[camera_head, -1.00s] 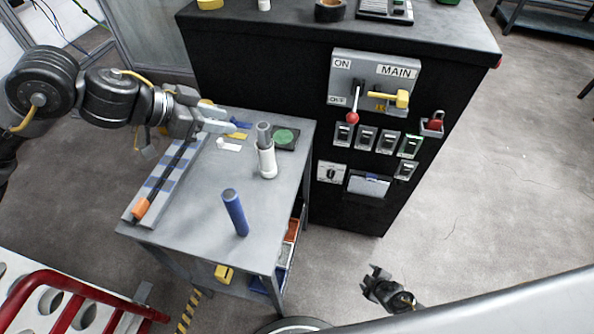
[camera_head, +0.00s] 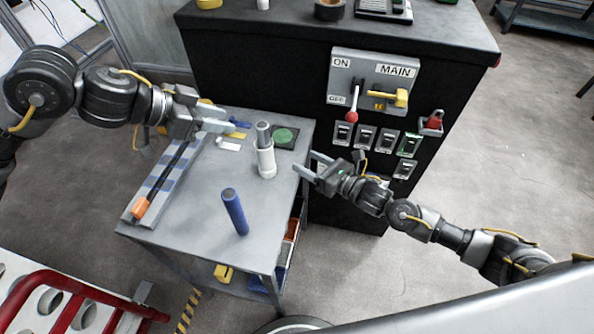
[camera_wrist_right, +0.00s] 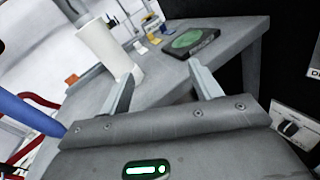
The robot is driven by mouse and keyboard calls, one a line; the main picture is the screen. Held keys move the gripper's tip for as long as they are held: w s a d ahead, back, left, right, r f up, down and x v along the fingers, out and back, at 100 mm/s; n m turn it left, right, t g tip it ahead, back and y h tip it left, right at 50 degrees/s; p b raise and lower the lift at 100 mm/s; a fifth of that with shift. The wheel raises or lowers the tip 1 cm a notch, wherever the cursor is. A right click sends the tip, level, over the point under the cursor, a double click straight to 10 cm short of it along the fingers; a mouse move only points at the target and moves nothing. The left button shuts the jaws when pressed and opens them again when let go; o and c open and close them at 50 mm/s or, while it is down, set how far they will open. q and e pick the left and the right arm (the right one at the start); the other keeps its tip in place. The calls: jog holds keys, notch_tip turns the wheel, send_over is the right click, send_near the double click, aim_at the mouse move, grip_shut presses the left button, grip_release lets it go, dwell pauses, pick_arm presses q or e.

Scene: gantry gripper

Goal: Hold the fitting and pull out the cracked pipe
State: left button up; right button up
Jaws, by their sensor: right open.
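The white fitting (camera_head: 266,163) stands upright on the grey workbench, with a grey pipe (camera_head: 263,134) sticking up out of its top. No crack can be made out at this size. In the right wrist view the white fitting (camera_wrist_right: 103,50) stands beyond the left finger. My right gripper (camera_head: 306,165) is open and empty, right of the fitting at the bench edge and apart from it; its fingers also show in the wrist view (camera_wrist_right: 162,76). My left gripper (camera_head: 226,126) is left of the pipe and apart from it; its finger gap is unclear.
A blue pipe (camera_head: 234,213) stands upright near the bench front. A black pad with a green disc (camera_head: 285,136) lies behind the fitting. A long tray (camera_head: 164,183) lies along the left bench edge (camera_head: 200,225). The black cabinet (camera_head: 260,60) with switches stands behind.

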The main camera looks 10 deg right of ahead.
aim_at(261, 157)
jog(key=s+a+r+n, duration=0.1)
jog(key=s+a+n+g+y, duration=0.1)
jog(key=a+n, duration=0.1)
jog(key=s+a+r+n+y, duration=0.1)
jog(key=s, duration=0.1)
jog(key=shift+s+a+r+n+g, duration=0.1)
jog(key=shift+a+r+n+g, duration=0.1)
jog(key=shift+r+n+g, duration=0.15)
jog(key=x, duration=1)
jog(key=shift+w+a, duration=0.3)
